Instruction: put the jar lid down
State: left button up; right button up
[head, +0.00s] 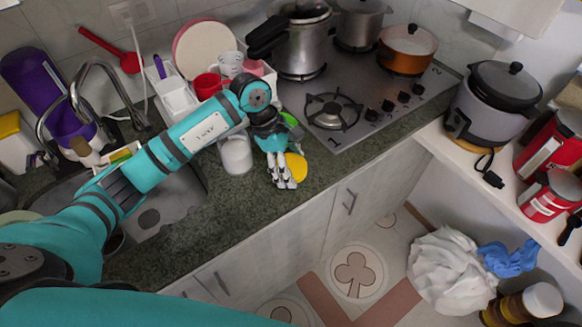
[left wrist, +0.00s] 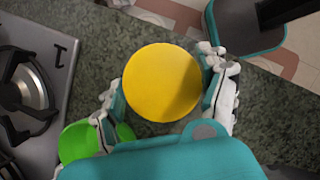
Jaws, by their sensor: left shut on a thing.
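The jar lid (left wrist: 163,83) is a round yellow disc between the two fingers of my left gripper (left wrist: 166,92) in the left wrist view. The gripper is shut on it by its sides. In the head view the lid (head: 297,167) shows partly behind the white fingertips of my left gripper (head: 281,172), over the front part of the dark green countertop (head: 215,225). Whether the lid touches the counter is hard to tell. A clear jar (head: 237,155) with white contents stands upright just left of the gripper. My right gripper is out of view.
A green round thing (left wrist: 84,140) lies close beside the left gripper. The stove (head: 365,100) with several pots is behind and to the right. White containers and cups (head: 229,65) stand behind, and the sink (head: 165,210) is left. Bare counter lies in front of the jar.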

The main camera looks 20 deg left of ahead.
pick_arm(q)
notch_tip(320, 180, down, 3)
jog(key=shift+r+p, duration=0.2)
jog(key=shift+p, duration=0.3)
jog(key=shift+s, duration=0.1)
jog(key=shift+f, duration=0.15)
jog(key=o, duration=1.1)
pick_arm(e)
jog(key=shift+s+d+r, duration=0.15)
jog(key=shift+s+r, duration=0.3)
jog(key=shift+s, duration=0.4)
